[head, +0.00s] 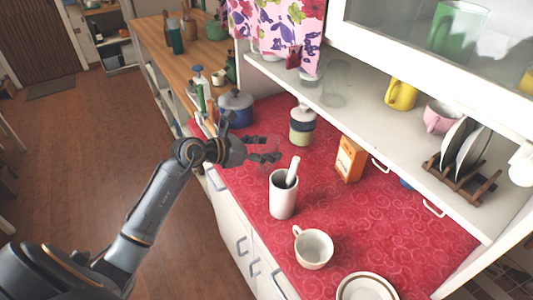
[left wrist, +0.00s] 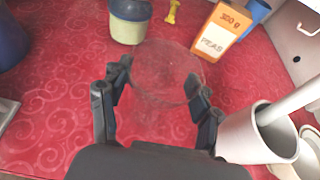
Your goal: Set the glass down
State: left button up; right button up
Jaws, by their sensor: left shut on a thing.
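The glass (left wrist: 166,72) is clear and hard to see; its round rim shows between the fingers in the left wrist view. My left gripper (left wrist: 160,88) is shut on the glass. In the head view my left gripper (head: 256,143) is over the left edge area of the red counter (head: 375,222), and the glass is barely visible there. I cannot tell whether the glass's base touches the counter. My right gripper is not in view.
A white mortar with a pestle (head: 283,200) stands close to the gripper. A lidded jar (head: 302,130), an orange peas box (head: 348,160), a blue pot (head: 236,108) and a cup (head: 313,250) stand around. Some red cloth between them is clear. A shelf (head: 370,115) overhangs the back.

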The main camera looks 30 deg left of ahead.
pick_arm(q)
notch_tip(320, 180, down, 2)
jog(key=shift+f, duration=0.25)
jog(key=o, duration=1.3)
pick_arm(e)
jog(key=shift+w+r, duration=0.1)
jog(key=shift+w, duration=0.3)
